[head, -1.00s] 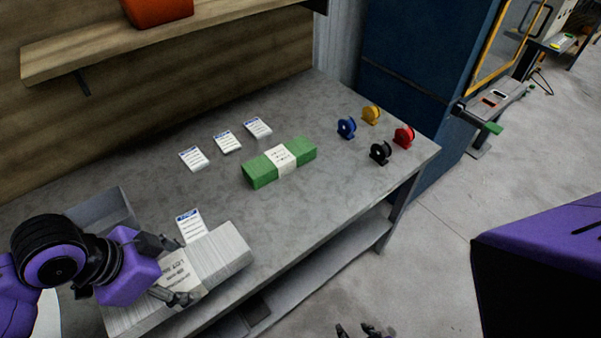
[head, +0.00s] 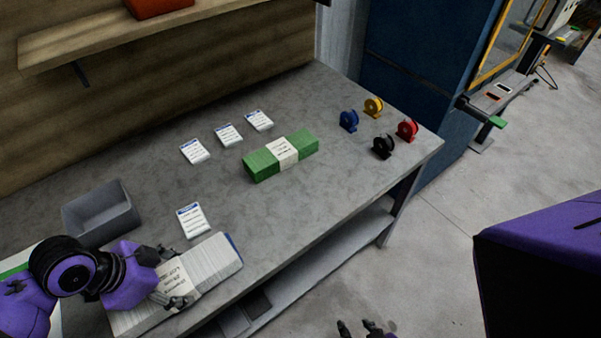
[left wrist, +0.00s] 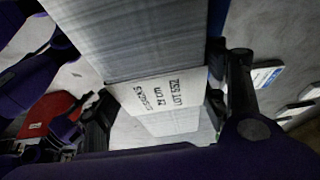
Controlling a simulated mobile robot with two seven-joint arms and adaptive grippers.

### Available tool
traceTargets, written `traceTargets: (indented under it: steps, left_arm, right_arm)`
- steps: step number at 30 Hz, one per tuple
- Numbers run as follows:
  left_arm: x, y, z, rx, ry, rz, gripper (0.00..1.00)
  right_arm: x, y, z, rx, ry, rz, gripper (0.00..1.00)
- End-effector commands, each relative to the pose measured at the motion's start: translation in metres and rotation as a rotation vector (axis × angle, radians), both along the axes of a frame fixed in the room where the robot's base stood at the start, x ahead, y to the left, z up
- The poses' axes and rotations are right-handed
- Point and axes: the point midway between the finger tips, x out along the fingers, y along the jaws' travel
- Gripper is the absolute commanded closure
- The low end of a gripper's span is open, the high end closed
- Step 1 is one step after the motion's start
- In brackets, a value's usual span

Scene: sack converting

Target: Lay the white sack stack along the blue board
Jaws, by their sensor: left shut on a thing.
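The white sack stack (head: 212,260) lies at the near left of the grey table, with a printed paper band (head: 175,277) around its middle. My left gripper (head: 170,276) is shut across the stack at the band. In the left wrist view the stack (left wrist: 140,40) sits between the two fingers, the band (left wrist: 160,92) facing the camera. A narrow blue strip of the board (head: 236,246) shows at the stack's right end; the rest is hidden. Whether stack and board touch, I cannot tell. My right gripper (head: 359,329) shows only its fingertips, apart and empty, at the bottom edge.
A grey bin (head: 101,214) stands behind my left gripper. A printed card (head: 193,220) lies just behind the stack. A green banded stack (head: 262,165), several more cards and coloured reels (head: 383,147) lie farther off.

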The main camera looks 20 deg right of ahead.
Motion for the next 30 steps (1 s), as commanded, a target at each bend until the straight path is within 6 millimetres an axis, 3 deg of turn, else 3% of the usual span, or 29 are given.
traceTargets:
  steps: [4,5,8,20,23,30]
  left_arm:
    - [0.001,0.000,-0.003,-0.001,-0.002,-0.001,0.82]
    - [0.000,0.000,-0.003,0.000,0.000,0.000,0.30]
    - [0.000,0.000,-0.003,0.000,0.000,0.000,0.17]
    - [0.000,0.000,0.000,0.000,-0.001,0.000,0.15]
    - [0.000,0.005,0.010,0.003,-0.004,0.001,0.15]
    - [-0.005,0.023,0.057,0.005,-0.005,0.000,0.15]
  right_arm:
    - [0.002,-0.002,0.000,-0.005,-0.003,0.004,0.60]
    - [0.002,-0.002,0.000,-0.004,-0.004,0.004,0.60]
    - [0.003,-0.002,0.000,-0.004,-0.004,0.004,0.60]
    - [0.005,0.001,0.001,0.003,-0.008,-0.005,0.60]
    - [0.006,0.003,0.002,0.008,-0.010,-0.008,0.60]
    - [0.009,0.006,0.007,0.012,-0.016,-0.006,0.60]
